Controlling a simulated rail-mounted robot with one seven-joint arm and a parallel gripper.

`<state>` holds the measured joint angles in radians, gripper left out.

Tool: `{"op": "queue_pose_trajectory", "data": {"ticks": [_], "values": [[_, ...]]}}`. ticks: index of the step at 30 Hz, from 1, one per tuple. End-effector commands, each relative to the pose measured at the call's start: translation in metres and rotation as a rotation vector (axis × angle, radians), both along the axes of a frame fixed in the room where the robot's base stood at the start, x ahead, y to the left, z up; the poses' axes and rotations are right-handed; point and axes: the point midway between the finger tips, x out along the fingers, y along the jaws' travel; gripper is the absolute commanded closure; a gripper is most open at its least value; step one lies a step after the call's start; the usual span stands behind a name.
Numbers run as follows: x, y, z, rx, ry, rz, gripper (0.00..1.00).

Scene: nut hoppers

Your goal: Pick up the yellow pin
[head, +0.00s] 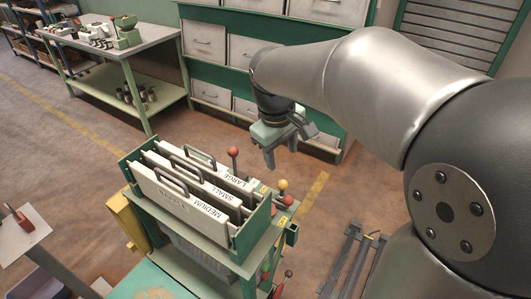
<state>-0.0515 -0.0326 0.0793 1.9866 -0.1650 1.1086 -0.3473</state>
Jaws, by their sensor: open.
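The yellow pin (282,186) has a round yellow knob and stands at the right side of the green hopper unit (252,240), near its far right corner. Its lower part is hard to make out. My gripper (281,158) is open and empty, pointing down above and slightly left of the yellow knob in the picture, apart from it. A red knob (287,200) is close in front of the yellow one. Another red knob (233,152) stands upright to the left, behind the hoppers.
White hopper panels marked LARGE, SMALL and MEDIUM (180,207) with dark handles fill the unit. A green workbench (150,45) and a drawer cabinet (212,45) stand behind. A dark metal frame (352,262) lies at right. Floor between is clear.

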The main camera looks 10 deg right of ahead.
Motion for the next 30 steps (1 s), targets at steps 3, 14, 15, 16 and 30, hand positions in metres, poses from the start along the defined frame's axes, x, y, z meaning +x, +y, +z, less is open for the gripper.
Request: {"op": "queue_pose_trajectory", "data": {"ticks": [3,14,15,16,30], "values": [[0.024,0.006,-0.006,-0.024,0.002,0.071,0.48],[0.034,-0.004,-0.065,-0.029,0.008,0.083,0.48],[0.034,-0.005,-0.074,-0.029,0.008,0.083,0.48],[0.035,-0.006,-0.080,-0.028,0.007,0.082,0.48],[0.042,-0.015,-0.132,-0.027,0.004,0.081,0.48]]}}
